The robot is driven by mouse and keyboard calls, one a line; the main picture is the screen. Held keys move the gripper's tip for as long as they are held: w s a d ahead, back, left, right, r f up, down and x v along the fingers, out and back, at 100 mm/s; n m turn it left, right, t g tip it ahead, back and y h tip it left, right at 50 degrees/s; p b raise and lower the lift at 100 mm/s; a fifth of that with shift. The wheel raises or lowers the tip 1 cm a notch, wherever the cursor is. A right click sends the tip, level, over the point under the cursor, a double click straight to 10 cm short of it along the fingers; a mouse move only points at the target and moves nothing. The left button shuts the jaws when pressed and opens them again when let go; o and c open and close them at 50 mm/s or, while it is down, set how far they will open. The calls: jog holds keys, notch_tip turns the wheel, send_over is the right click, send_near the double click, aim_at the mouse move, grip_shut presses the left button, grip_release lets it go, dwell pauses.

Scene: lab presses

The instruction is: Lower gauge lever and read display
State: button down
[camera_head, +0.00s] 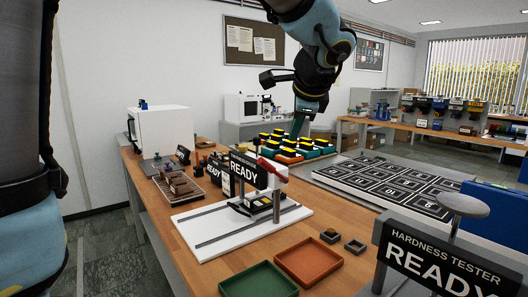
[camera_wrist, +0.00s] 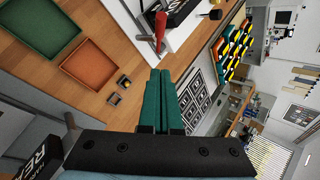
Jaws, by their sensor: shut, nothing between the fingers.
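The gauge has a white base plate (camera_head: 215,237) on the wooden bench, with a grey post, a dark block and a black display (camera_head: 247,171) that reads READY. Its red lever (camera_head: 272,169) sits near the top of the post. The lever also shows as a red bar (camera_wrist: 160,30) at the top of the wrist view. My gripper (camera_head: 297,130) points down behind and above the gauge in the head view, apart from the lever. Its teal fingers (camera_wrist: 159,75) are together and hold nothing.
Green (camera_head: 259,281) and orange (camera_head: 309,262) trays lie in front of the gauge. A hardness tester (camera_head: 437,262) reading READY stands front right. Several coloured blocks (camera_head: 290,147) stand behind the gauge. A black marked board (camera_head: 390,182) lies to the right.

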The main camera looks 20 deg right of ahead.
jog(key=p, duration=0.2)
send_near(271, 168)
jog(key=w+d+f, duration=0.1)
jog(key=d+f, duration=0.1)
jog(key=d, duration=0.1)
jog(key=shift+w+a+f+p, duration=0.4)
jog(key=shift+w+a+f, duration=0.1)
jog(key=shift+w, duration=0.25)
jog(key=shift+w+a+f+p, duration=0.35)
jog(key=shift+w+a+f, duration=0.2)
jog(key=shift+w, duration=0.2)
jog(key=shift+b, duration=0.35)
jog(key=shift+a+f+b, duration=0.1)
jog(key=shift+f+b, duration=0.1)
jog(key=shift+b, duration=0.2)
jog(key=shift+s+a+b, duration=0.1)
jog(key=shift+a+b, duration=0.05)
jog(key=shift+b, duration=0.3)
